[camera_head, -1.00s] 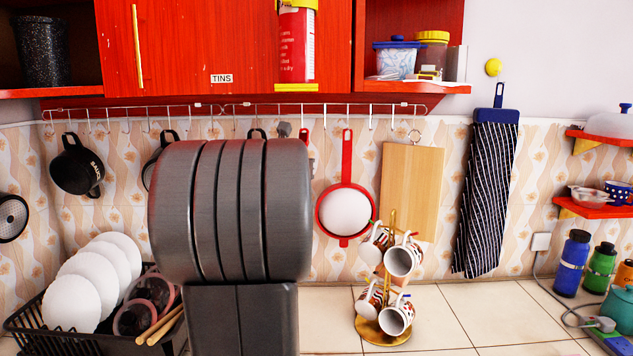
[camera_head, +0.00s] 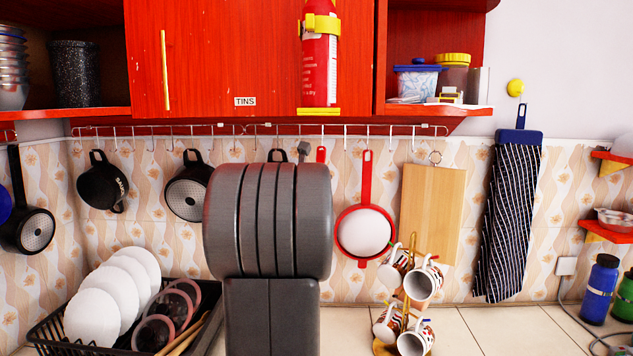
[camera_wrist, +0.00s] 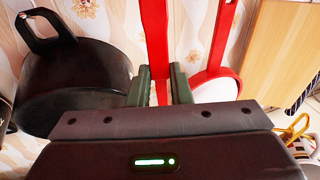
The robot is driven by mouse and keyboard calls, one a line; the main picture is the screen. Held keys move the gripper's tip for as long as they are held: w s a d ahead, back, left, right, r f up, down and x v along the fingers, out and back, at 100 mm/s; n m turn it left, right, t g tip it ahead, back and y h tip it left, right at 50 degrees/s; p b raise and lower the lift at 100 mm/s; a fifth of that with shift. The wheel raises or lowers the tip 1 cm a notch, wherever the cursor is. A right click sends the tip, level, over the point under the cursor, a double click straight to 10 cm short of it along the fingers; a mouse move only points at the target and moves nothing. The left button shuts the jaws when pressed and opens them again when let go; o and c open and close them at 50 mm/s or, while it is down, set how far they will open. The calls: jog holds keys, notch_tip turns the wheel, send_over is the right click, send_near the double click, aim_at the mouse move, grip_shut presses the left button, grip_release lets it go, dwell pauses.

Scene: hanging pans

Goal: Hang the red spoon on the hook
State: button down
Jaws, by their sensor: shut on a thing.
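The red spoon shows in the wrist view as a long red handle (camera_wrist: 156,40) running up between my fingers. In the head view only its red tip (camera_head: 321,154) shows, just below the hook rail (camera_head: 205,130); my arm hides the rest. My gripper (camera_wrist: 160,86) has its green fingers shut on the red handle. The rail carries a row of hooks, several of them bare, such as one hook (camera_head: 345,140) right of the tip. I cannot tell whether the spoon touches a hook.
A red-rimmed strainer (camera_head: 365,232) hangs close on the right, then a cutting board (camera_head: 433,215). Dark pans, including one pan (camera_head: 188,190), hang on the left. A mug tree (camera_head: 405,300) stands below right. The red cabinet (camera_head: 215,60) overhangs the rail.

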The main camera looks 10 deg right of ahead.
jog(key=w+d+f, duration=0.1)
jog(key=w, duration=0.5)
jog(key=shift+w+d+f+p, duration=0.15)
jog(key=shift+f+p, duration=0.05)
jog(key=shift+p, duration=0.25)
dwell(0.4)
dwell(0.4)
jog(key=c, duration=1.2)
grip_release()
jog(key=shift+c, duration=0.2)
jog(key=b+v, duration=0.2)
jog(key=v, duration=1.1)
jog(key=shift+s+a+b, duration=0.25)
jog(key=shift+s+b, duration=0.1)
